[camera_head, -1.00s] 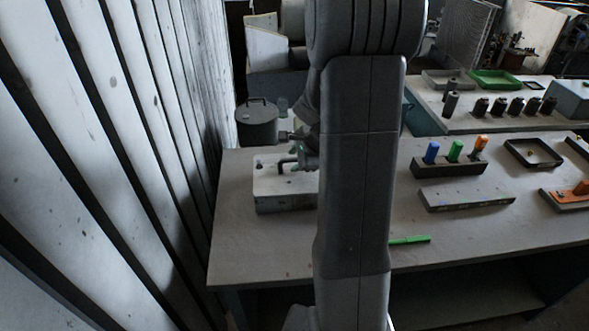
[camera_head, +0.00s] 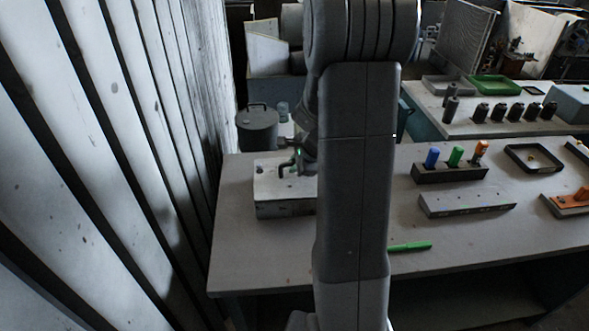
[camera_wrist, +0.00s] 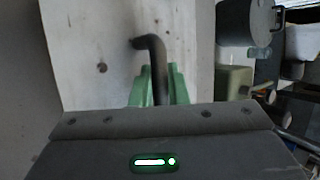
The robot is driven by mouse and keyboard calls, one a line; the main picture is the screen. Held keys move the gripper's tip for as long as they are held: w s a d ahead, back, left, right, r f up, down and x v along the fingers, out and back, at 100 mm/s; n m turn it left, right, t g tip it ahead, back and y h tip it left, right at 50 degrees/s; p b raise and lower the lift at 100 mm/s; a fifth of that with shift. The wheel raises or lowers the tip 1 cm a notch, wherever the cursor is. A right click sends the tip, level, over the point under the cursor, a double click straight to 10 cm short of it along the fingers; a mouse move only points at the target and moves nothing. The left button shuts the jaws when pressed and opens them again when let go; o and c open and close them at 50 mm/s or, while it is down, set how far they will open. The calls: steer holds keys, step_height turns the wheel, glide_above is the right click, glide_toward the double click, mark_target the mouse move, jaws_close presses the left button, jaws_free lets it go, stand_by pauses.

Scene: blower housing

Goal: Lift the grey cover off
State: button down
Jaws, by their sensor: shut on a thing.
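The grey cover (camera_head: 285,190) is a pale, boxy piece with a dark bent handle (camera_head: 286,171) on top, at the left end of the workbench. My gripper (camera_head: 302,160) is over its right part, and my arm hides its right end. In the wrist view, the cover's flat top (camera_wrist: 95,45) has a dark hole, and the black handle (camera_wrist: 157,65) stands between the green fingers of my gripper (camera_wrist: 157,88). The fingers are shut on the handle. I cannot tell whether a gap has opened under the cover.
A dark lidded canister (camera_head: 258,127) stands behind the cover. A slatted wall (camera_head: 150,150) runs close on the left. A block with coloured pegs (camera_head: 450,172), a grey bar (camera_head: 466,203) and a green stick (camera_head: 410,246) lie to the right. The bench front is mostly clear.

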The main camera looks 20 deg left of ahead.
step_height(320, 180, up, 18)
steer(key=p, duration=0.5)
steer(key=shift+f+p, duration=0.25)
steer(key=shift+p, duration=0.1)
